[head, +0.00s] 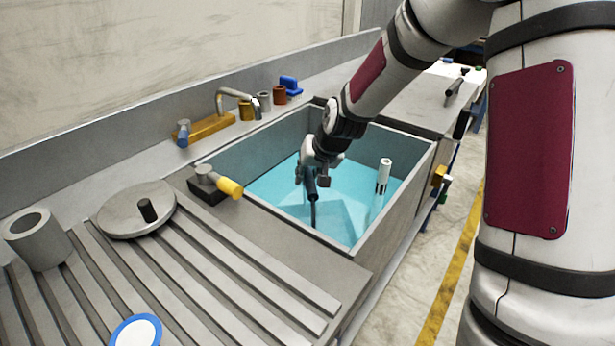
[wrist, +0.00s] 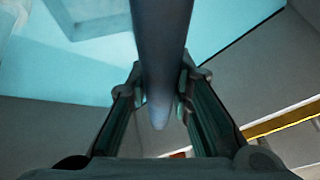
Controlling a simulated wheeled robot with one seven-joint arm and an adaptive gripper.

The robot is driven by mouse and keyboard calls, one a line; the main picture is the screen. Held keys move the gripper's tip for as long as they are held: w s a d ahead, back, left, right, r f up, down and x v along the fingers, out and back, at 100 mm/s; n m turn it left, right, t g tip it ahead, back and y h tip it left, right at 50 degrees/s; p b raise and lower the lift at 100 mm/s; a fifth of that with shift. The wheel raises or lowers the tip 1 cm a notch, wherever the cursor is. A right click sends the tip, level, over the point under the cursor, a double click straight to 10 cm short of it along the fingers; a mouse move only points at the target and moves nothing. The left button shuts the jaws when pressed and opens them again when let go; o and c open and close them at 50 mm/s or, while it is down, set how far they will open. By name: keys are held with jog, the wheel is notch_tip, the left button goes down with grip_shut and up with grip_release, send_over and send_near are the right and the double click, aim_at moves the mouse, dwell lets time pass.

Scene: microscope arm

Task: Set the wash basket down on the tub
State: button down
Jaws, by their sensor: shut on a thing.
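The tub (head: 398,212) is a grey rectangular basin with light-blue liquid inside. My gripper (head: 312,178) is over the tub, pointing down inside its rim. It is shut on a dark blue-grey upright handle (wrist: 163,45), which fills the space between the fingers in the wrist view. In the head view a thin dark stem (head: 313,213) runs down from the gripper towards the liquid. A pale angular shape (head: 335,215) shows in the liquid beside it. The wash basket's body is not clear; I cannot tell whether it touches the tub.
A white upright cylinder (head: 383,178) stands in the tub's right part. A tap (head: 235,97) and small coloured pots (head: 280,94) line the back. A yellow-ended valve (head: 228,187) sits by the left rim. A round lid (head: 125,212) and grey cup (head: 38,243) stand on the ribbed drainer.

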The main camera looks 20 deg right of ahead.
jog(key=shift+f, duration=0.4)
jog(key=c, duration=1.4)
grip_release()
jog(key=shift+c, duration=0.2)
jog(key=p+v, duration=0.3)
jog(key=v, duration=0.9)
jog(key=s+r+n+g+h, duration=0.1)
jog(key=s+r, duration=0.3)
jog(key=s, duration=1.3)
jog(key=s+a+r+n+g, duration=0.1)
jog(key=s+r, duration=0.4)
jog(key=s, duration=1.3)
jog(key=shift+a+r+g+h, duration=0.2)
jog(key=shift+g+h, duration=0.2)
jog(key=shift+g, duration=0.5)
